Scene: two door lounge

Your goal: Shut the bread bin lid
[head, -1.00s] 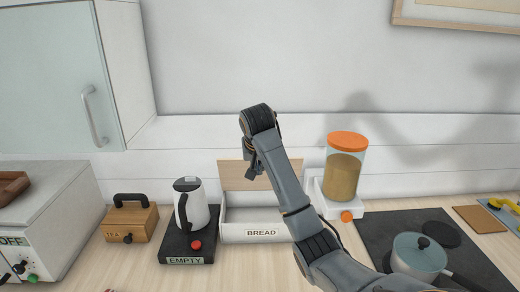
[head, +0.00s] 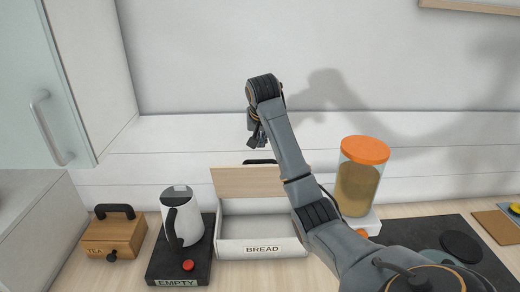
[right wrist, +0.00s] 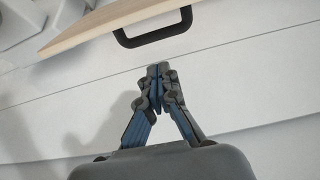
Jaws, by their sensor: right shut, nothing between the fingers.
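The white bread bin (head: 235,248), labelled BREAD, stands on the counter with its inside showing. Its wooden lid (head: 248,182) is raised upright at the back. A black handle (head: 262,162) shows at the lid's top edge. In the right wrist view, the lid (right wrist: 105,22) and the black handle (right wrist: 153,36) are near the top of the picture. My right gripper (head: 257,140) is above the lid, pointing down, shut and empty. In the right wrist view, its fingertips (right wrist: 158,70) show apart from the handle, against the white wall. My left gripper is not in view.
A kettle (head: 183,218) on a black base and a wooden tea box (head: 115,236) stand left of the bin. An orange-lidded jar (head: 358,185) stands to its right, near a dark hob (head: 425,232). A wall cupboard hangs at upper left.

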